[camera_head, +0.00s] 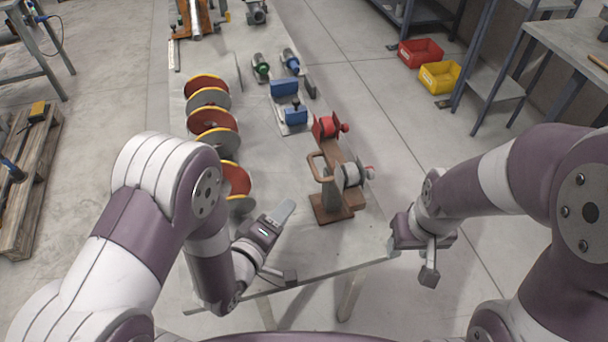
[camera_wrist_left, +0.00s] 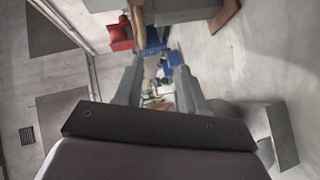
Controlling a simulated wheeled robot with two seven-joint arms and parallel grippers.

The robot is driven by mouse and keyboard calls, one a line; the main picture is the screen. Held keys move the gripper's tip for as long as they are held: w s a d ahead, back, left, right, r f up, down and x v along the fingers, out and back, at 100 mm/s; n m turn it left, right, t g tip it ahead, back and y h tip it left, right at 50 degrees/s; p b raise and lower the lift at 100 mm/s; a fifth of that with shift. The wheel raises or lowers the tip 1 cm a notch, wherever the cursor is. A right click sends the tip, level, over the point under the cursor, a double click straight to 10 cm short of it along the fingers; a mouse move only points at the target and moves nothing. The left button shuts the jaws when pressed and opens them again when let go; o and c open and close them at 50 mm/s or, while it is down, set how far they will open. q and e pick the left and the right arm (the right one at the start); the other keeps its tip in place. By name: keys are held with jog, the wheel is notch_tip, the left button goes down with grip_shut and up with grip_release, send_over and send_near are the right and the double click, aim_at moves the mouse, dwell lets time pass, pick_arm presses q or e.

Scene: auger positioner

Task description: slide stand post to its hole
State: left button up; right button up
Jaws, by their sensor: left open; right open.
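The stand (camera_head: 337,204) is on the grey table, right of its middle. It has a brown base, a grey post, a curved brown handle (camera_head: 317,166), a grey round part (camera_head: 348,175) and a red end piece (camera_head: 326,127). Brown and grey parts of it show at the top of the left wrist view (camera_wrist_left: 226,15). The post's hole cannot be made out. My left gripper (camera_head: 283,222) is open and empty, left of and nearer than the base; its two fingers show apart in the left wrist view (camera_wrist_left: 158,72). My right gripper (camera_head: 412,260) is open and empty, beyond the table's right edge.
Several red and grey discs (camera_head: 212,117) stand in a row along the left of the table (camera_head: 310,258). Blue tools (camera_head: 293,115) lie behind the stand. Red (camera_head: 420,52) and yellow (camera_head: 441,76) bins are on the floor. The table front is mostly bare.

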aim_at(312, 169)
pick_arm(q)
jog(key=w+d+n+t, duration=0.1)
jog(key=w+d, duration=0.4)
jog(key=w, duration=0.7)
jog(key=shift+d+n+h+p, duration=0.3)
jog(key=shift+d+p, duration=0.1)
jog(key=shift+p, duration=0.05)
jog(key=shift+s, duration=0.1)
grip_shut()
jog(key=shift+r, duration=0.1)
